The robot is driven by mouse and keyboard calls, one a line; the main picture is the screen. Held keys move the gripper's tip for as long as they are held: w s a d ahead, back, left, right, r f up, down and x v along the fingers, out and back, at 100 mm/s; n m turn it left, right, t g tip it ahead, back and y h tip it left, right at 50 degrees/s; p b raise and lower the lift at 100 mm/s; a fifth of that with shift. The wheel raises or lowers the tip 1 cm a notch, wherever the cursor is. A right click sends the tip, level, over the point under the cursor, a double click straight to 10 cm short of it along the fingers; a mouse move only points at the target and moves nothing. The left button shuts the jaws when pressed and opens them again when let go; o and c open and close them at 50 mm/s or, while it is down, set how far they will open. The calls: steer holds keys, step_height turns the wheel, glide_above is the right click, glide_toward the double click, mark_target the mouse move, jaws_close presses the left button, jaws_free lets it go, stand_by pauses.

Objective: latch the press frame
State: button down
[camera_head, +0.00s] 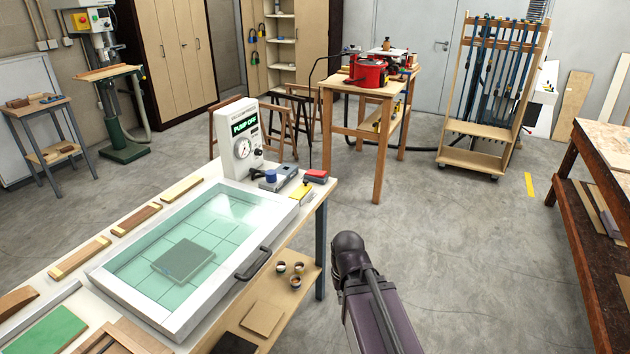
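The press frame (275,215) is a white rectangular frame with a clear greenish pane, lying on the workbench at left. A dark handle (253,263) is on its right side. A dark square block (184,260) shows beneath the pane on a gridded bed. A white control unit (238,140) with a gauge and a green display reading "PUMP OFF" stands behind the frame. The frame looks lowered, but I cannot tell whether it is latched. My arm shows at the bottom centre, right of the bench; my gripper's fingers are not visible.
A blue-knobbed device (275,178), a yellow block (301,194) and a red block (316,176) sit at the bench's far end. Wood strips (137,220) line its left edge. Small cups (296,282) sit on the lower shelf. The floor (455,250) right of my arm is clear.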

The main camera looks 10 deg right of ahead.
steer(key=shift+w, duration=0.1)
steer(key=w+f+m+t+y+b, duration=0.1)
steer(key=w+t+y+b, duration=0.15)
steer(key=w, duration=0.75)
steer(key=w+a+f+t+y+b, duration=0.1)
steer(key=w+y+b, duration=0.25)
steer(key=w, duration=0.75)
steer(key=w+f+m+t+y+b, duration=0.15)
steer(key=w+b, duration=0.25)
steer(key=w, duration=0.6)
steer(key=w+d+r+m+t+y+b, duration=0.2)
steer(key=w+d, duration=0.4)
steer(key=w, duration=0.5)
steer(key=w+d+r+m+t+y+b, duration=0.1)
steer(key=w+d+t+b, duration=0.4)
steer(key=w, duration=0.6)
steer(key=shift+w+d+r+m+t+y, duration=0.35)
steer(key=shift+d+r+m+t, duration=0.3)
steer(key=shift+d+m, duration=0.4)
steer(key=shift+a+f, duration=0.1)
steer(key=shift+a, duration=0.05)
